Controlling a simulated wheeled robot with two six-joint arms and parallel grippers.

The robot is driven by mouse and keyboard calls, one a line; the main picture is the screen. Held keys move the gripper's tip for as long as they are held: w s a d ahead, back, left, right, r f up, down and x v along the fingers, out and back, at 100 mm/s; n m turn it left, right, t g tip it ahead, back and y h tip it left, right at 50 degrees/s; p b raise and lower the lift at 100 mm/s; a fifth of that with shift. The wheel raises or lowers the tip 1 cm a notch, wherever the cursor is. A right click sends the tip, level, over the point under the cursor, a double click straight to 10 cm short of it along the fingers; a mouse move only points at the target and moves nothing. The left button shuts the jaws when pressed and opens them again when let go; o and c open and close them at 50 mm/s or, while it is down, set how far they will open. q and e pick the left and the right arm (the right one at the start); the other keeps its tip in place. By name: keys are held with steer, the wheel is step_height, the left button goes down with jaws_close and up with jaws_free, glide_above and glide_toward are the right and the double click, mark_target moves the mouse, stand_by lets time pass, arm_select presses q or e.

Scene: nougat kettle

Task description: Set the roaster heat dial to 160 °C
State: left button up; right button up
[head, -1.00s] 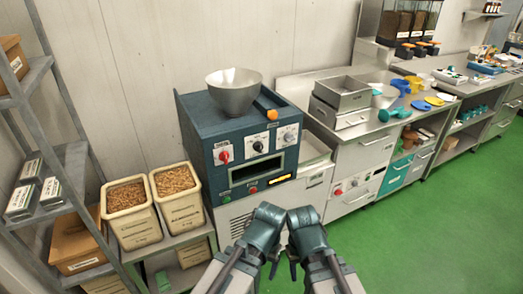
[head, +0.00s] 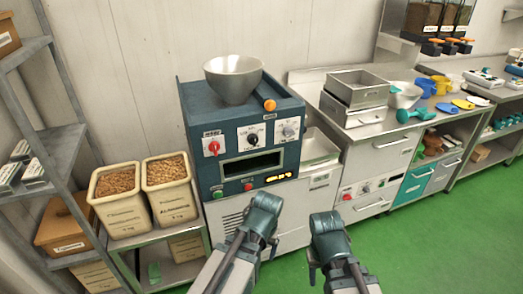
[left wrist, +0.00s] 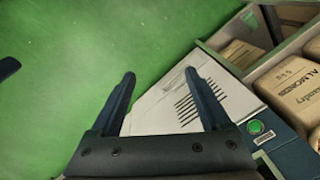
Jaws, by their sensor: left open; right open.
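The roaster is a dark blue box (head: 232,112) with a metal bowl on top. Its front has a red knob (head: 213,146), a black dial (head: 253,139) and a grey dial (head: 289,131) in a row; the labels are too small to read. My left gripper (head: 273,243) is low in front of the roaster, apart from the dials; its fingers show open and empty in the left wrist view (left wrist: 160,76). My right gripper (head: 313,270) is lower and further right, also apart from the dials, and open; its fingertips are small here.
Two nut bins (head: 117,200) stand left of the roaster, beside a grey shelf rack (head: 60,150). A steel counter (head: 370,130) with trays and scoops runs to the right. A green button (left wrist: 255,127) shows in the left wrist view. The green floor at right is clear.

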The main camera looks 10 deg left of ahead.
mark_target(255, 143)
arm_select(q)
steer(key=w+a+f+n+t+y+b, duration=0.2)
steer(key=w+a+f+n+y+b, duration=0.15)
steer(key=w+a, duration=0.3)
steer(key=w+a+r+n+t+y, duration=0.2)
steer(key=w+r+n+t+y, duration=0.3)
steer(key=w+r, duration=0.5)
steer(key=w+d+r+t, duration=0.4)
steer(key=d+r+t, duration=0.3)
steer(key=r, duration=0.3)
steer(key=shift+m, duration=0.35)
steer(key=x, duration=0.9)
steer(key=b+x, duration=0.1)
steer(key=x, duration=0.3)
steer(key=shift+w+a+r, duration=0.1)
steer(key=shift+a+r, duration=0.15)
steer(key=shift+a, duration=0.1)
jaws_close()
